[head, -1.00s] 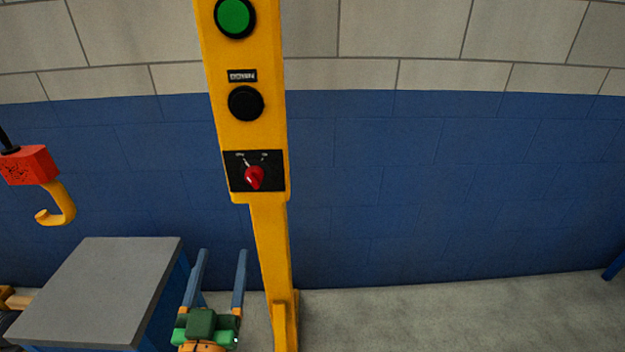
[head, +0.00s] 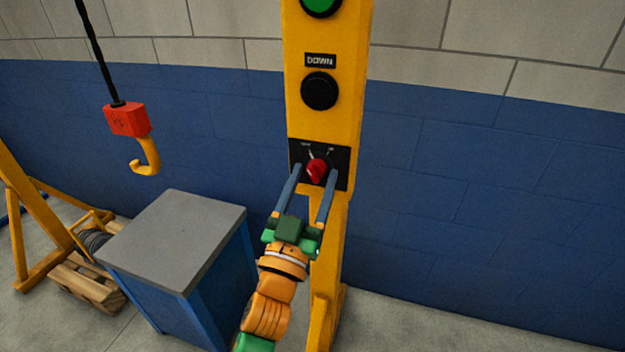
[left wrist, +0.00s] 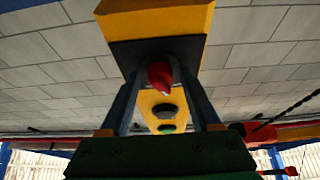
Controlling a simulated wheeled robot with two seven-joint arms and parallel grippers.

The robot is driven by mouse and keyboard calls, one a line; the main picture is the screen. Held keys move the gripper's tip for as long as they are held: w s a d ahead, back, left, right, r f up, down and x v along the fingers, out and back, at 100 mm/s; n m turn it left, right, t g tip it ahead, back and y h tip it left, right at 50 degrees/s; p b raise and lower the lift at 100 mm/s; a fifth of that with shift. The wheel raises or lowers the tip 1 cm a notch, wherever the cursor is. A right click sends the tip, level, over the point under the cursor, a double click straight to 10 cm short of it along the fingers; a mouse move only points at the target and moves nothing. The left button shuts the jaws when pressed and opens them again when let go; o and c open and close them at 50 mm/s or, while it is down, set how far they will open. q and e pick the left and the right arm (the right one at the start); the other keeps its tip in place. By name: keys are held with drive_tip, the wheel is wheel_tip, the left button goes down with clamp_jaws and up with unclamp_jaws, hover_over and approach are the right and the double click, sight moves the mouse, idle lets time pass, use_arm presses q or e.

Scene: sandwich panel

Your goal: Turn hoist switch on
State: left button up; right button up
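The hoist switch is a red knob (head: 317,169) on a black plate (head: 337,175) low on a yellow control post (head: 326,128). A white pointer line runs from the knob up and to the left. My left gripper (head: 314,172) is open, with one blue finger on each side of the knob in the head view. The left wrist view shows the red knob (left wrist: 160,77) between the two fingers; I cannot tell whether they touch it. My right gripper is in neither view.
A round black button (head: 320,91) labelled DOWN and a green button (head: 321,5) sit above the switch. A grey-topped blue cabinet (head: 180,235) stands left of the post. A red hoist block with a yellow hook (head: 148,158) hangs above it.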

use_arm(q)
clamp_jaws()
drive_tip(key=m+g+h+p, duration=0.1)
drive_tip(key=m+p, duration=0.1)
drive_tip(key=m, duration=0.1)
drive_tip(key=m+h+p, duration=0.1)
drive_tip(key=m+p, duration=0.1)
drive_tip(key=m, duration=0.1)
drive_tip(key=m+g+h+p, duration=0.1)
drive_tip(key=m, duration=0.2)
drive_tip(key=shift+a+r+g+h+p, duration=0.3)
drive_tip(key=shift+r+h+p, duration=0.1)
drive_tip(key=m+p, duration=0.1)
drive_tip(key=m, duration=0.1)
drive_tip(key=m+g+h+p, duration=0.1)
drive_tip(key=m+p, duration=0.1)
drive_tip(key=shift+w+a+g, duration=0.1)
drive_tip(key=shift+a+g, duration=0.05)
drive_tip(key=shift+g, duration=0.15)
drive_tip(key=shift+m+g+h+p, duration=0.3)
drive_tip(key=shift+m+g+p, duration=0.5)
drive_tip(key=shift+m, duration=0.9)
